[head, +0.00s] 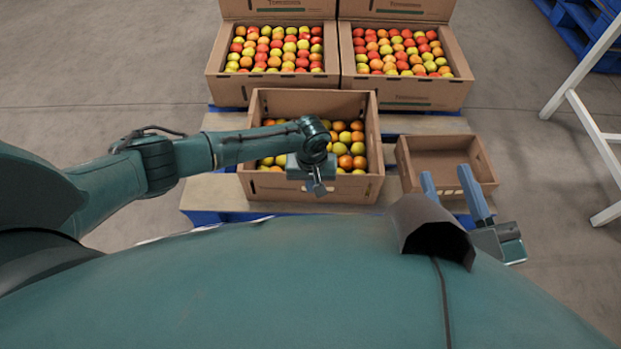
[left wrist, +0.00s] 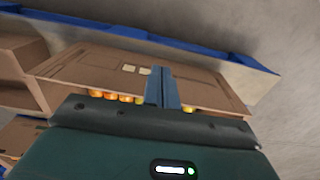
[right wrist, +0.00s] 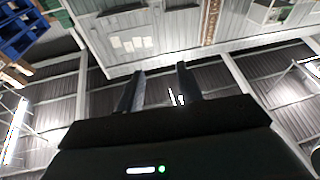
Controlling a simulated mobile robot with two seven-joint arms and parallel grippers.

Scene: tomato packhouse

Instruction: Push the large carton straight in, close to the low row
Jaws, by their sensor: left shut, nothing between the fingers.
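My left gripper (head: 318,188) is shut and empty at the large carton's near wall; contact cannot be told. In the left wrist view its closed fingers (left wrist: 162,88) show in front of a brown carton wall (left wrist: 105,66). My right gripper (head: 456,180) is open and empty, near the small carton.
A smaller, empty brown carton (head: 445,160) stands right of the large one. The wooden pallet deck (head: 215,192) has blue parts beneath it. A white frame leg (head: 590,125) and blue pallets (head: 590,30) are at the right. Grey floor is clear at left.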

